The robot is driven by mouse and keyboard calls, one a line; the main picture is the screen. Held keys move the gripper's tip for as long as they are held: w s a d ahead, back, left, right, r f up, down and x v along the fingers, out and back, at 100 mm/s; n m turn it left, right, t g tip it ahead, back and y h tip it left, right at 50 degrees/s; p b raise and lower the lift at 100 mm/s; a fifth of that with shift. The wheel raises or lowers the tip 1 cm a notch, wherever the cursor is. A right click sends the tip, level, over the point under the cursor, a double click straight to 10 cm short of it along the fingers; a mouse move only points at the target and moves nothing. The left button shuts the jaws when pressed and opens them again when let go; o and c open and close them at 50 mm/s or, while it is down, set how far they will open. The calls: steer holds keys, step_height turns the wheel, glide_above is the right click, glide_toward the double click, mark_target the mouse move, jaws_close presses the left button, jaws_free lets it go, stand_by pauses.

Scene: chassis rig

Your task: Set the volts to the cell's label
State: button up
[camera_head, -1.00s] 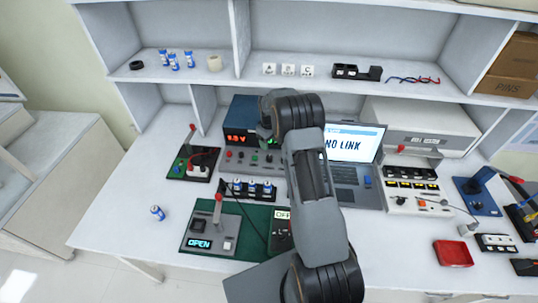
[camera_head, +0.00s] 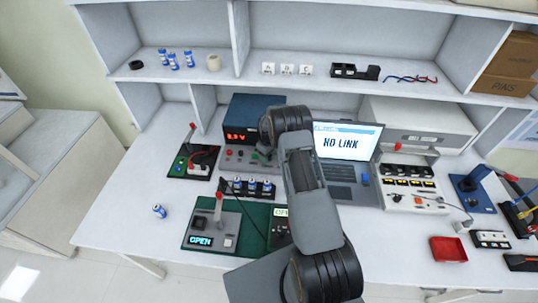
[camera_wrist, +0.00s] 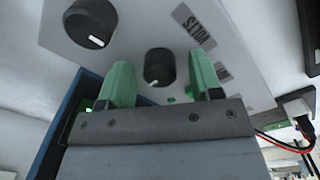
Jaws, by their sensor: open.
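The dark blue power supply (camera_head: 256,107) stands at the back of the bench, with a red volts display (camera_head: 241,135) too small to read surely. In the wrist view, a black knob with a white mark (camera_wrist: 159,67) sits beside the VOLTS label (camera_wrist: 195,27). My gripper (camera_wrist: 163,80) is open, its green fingertips on either side of that knob; contact cannot be told. A second knob (camera_wrist: 90,23) is to the left. A blue-and-white cell (camera_head: 159,211) lies loose at the bench's left; its label is unreadable. Several cells (camera_head: 252,187) stand in a dark holder.
A tester on a green mat (camera_head: 257,215) reads OPEN. The laptop (camera_head: 345,150) shows NO LINK, right of my arm. A lever board (camera_head: 191,163) stands left of the supply. More cells (camera_head: 174,61) stand on the shelf.

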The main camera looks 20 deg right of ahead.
steer(key=c, duration=0.9)
steer(key=shift+m+b, duration=0.4)
steer(key=shift+b, duration=0.25)
steer(key=m+b, duration=0.1)
steer(key=b, duration=0.1)
steer(key=shift+f+m+b, duration=0.25)
steer(key=shift+m+b, duration=0.1)
steer(key=shift+m, duration=0.05)
steer(key=m+b, duration=0.3)
steer(key=shift+r, duration=0.1)
steer(key=shift+r+m+b, duration=0.15)
steer(key=shift+m+b, duration=0.75)
steer(key=shift+m, duration=1)
steer(key=shift+r, duration=0.1)
steer(key=o, duration=0.9)
